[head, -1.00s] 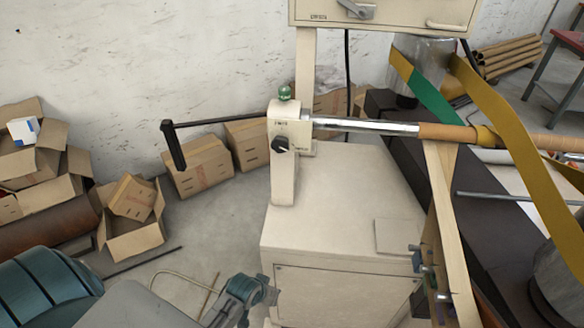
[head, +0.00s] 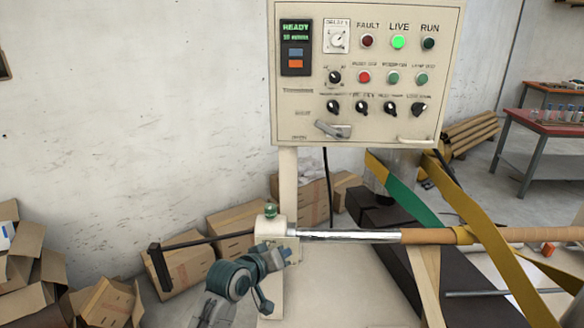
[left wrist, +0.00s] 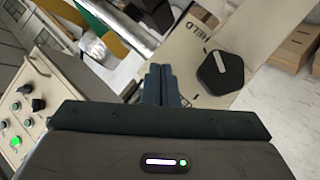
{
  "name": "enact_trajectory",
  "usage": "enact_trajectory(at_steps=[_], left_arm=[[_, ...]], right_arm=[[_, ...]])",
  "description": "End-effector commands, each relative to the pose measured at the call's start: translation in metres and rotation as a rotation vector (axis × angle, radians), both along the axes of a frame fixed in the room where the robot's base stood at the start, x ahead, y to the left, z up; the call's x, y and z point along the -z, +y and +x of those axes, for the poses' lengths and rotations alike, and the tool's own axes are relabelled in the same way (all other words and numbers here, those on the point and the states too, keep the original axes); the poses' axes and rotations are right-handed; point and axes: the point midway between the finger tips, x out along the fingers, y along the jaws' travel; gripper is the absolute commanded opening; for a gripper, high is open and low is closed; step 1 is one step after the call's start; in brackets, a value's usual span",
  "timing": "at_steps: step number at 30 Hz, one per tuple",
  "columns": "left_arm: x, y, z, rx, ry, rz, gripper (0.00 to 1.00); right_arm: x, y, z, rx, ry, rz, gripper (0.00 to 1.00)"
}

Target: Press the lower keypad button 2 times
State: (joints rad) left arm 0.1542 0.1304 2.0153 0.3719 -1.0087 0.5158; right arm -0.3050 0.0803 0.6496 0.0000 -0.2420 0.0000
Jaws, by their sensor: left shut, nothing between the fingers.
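The control panel (head: 368,75) stands at the top of the head view. At its upper left is a dark keypad unit (head: 297,32) with a green READY display. Below the display sit a blue upper button (head: 296,52) and an orange lower button (head: 296,63). My left gripper (head: 284,256) is well below the panel, in front of the crank post, and touches no button. In the left wrist view its fingers (left wrist: 163,84) are shut together and empty. Part of the panel (left wrist: 18,108) shows at the left there; the orange button cannot be made out.
The post (head: 268,228) carries a green knob, a black crank handle (head: 160,268) and a steel shaft (head: 350,236). A black selector knob (left wrist: 220,72) is close to the fingers. A grey lever (head: 332,129) juts from the panel's lower left. Cardboard boxes lie along the wall.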

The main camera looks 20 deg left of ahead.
Motion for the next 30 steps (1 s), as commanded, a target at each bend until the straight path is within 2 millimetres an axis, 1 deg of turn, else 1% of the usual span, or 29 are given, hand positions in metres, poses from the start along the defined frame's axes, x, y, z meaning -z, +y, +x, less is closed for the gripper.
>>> enact_trajectory(at_steps=[1,5,6,8,9,11,12,14,15,17,18,20,21,24,27,30], left_arm=[[-0.022,-0.001,0.012,-0.004,-0.038,-0.035,0.0],[-0.072,-0.005,0.037,-0.006,-0.121,-0.134,0.0],[-0.088,-0.006,0.043,-0.006,-0.146,-0.165,0.0],[-0.114,-0.007,0.053,-0.003,-0.186,-0.215,0.0],[-0.132,-0.008,0.059,-0.001,-0.213,-0.247,0.0],[-0.16,-0.009,0.068,0.005,-0.255,-0.301,0.0],[-0.18,-0.01,0.073,0.01,-0.283,-0.337,0.0],[-0.208,-0.011,0.08,0.02,-0.322,-0.392,0.0],[-0.228,-0.012,0.084,0.027,-0.348,-0.43,0.0],[-0.258,-0.012,0.089,0.04,-0.387,-0.484,0.0],[-0.277,-0.013,0.091,0.049,-0.411,-0.521,0.0],[-0.306,-0.013,0.094,0.065,-0.447,-0.575,0.0],[-0.323,-0.013,0.095,0.075,-0.468,-0.606,0.0],[-0.362,-0.013,0.095,0.101,-0.513,-0.68,0.0],[-0.391,-0.012,0.094,0.124,-0.545,-0.737,0.0],[-0.41,-0.012,0.093,0.139,-0.565,-0.773,0.0]], right_arm=[[-0.002,0.0,0.0,0.0,0.0,0.0,0.36],[-0.004,0.0,-0.001,0.0,0.001,0.0,0.36],[-0.005,0.0,-0.002,0.0,0.001,0.0,0.36],[-0.006,0.0,-0.002,0.0,0.001,0.0,0.36],[-0.007,0.0,-0.003,0.0,0.002,0.0,0.36],[-0.008,0.0,-0.003,0.0,0.002,0.0,0.36],[-0.009,0.0,-0.004,0.0,0.002,0.0,0.36],[-0.01,0.0,-0.004,0.0,0.002,0.0,0.36],[-0.011,0.0,-0.004,0.0,0.002,0.0,0.36],[-0.012,0.0,-0.005,0.0,0.003,0.0,0.36],[-0.013,0.0,-0.005,0.0,0.003,0.0,0.36],[-0.014,0.0,-0.005,0.0,0.003,0.0,0.36],[-0.014,0.0,-0.006,0.0,0.003,0.0,0.36],[-0.015,0.0,-0.006,0.001,0.003,0.0,0.36],[-0.016,0.0,-0.007,0.001,0.002,0.0,0.36],[-0.017,0.0,-0.007,0.001,0.002,0.0,0.36]])
